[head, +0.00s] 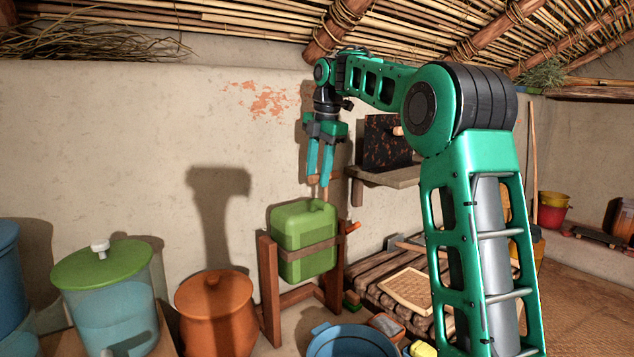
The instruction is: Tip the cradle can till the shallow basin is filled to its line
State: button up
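The cradle can is a green jerrycan (303,238) held by a strap in a wooden cradle frame (268,290). It looks close to upright, with a slight tilt. A blue shallow basin (318,330) stands below and in front of the frame, cut off by the bottom edge; its fill line and water level cannot be made out. My gripper (320,183) points down above the can, its two teal fingers apart with a gap between them. Nothing shows held between the fingers. Whether the fingertips touch anything behind the can cannot be told.
A clear water dispenser with a green lid (103,262) and a lidded clay pot (216,310) stand left of the frame. A slatted wooden bench (375,270) with a woven tray is at right. A wall shelf (388,178) holds a dark speckled box close right of my gripper.

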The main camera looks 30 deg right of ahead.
jog(key=shift+w+f, duration=0.2)
jog(key=shift+f, duration=0.95)
